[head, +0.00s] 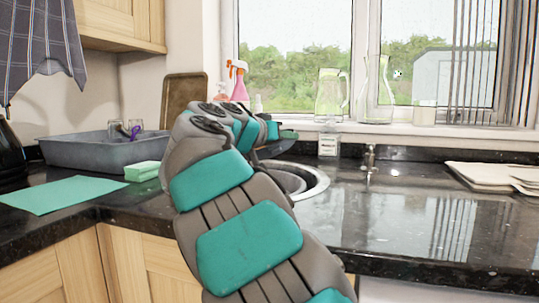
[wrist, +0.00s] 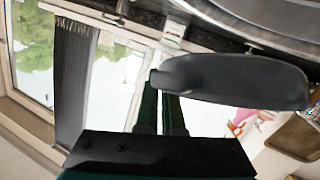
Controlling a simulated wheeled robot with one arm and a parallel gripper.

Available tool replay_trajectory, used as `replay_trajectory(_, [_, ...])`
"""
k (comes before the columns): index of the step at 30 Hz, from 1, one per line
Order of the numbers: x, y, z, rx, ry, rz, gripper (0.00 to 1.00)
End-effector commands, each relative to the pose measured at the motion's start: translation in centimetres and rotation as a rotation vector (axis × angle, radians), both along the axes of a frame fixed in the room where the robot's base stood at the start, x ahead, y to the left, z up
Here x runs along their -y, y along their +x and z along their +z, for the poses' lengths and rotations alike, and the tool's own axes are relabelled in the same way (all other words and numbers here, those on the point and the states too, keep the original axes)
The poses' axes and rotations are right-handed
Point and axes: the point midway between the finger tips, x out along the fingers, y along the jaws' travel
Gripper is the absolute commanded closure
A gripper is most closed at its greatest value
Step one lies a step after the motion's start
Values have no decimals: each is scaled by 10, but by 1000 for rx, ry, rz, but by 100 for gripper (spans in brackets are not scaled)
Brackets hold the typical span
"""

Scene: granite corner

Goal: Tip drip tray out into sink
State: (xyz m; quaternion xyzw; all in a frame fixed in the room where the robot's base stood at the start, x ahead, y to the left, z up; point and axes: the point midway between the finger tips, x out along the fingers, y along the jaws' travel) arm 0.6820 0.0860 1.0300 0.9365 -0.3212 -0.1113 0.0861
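The drip tray (wrist: 240,80) is a dark, flat, rounded piece, seen close up in the wrist view. My gripper (wrist: 162,95) is shut on one end of it. In the head view my gripper (head: 287,134) is mostly behind my own arm, and a dark sliver of the tray (head: 272,149) shows below it, near the sink's far left side. The round steel sink (head: 318,186) is partly hidden by my arm. Its rim also shows in the wrist view (wrist: 285,40), apart from the tray. I cannot tell whether the tray holds liquid.
A tap (head: 370,162) stands right of the sink. A grey basin (head: 75,151) with glasses, a green sponge (head: 142,171) and a green cloth (head: 62,195) lie left. Spray bottles (head: 239,82) and glass jugs (head: 329,92) stand near the window. Pale boards (head: 490,177) lie right.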

Motion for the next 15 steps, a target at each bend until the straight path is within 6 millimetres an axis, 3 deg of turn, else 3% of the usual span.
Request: replay_trajectory(15, [-3,-1,8,12,-70,-1,100])
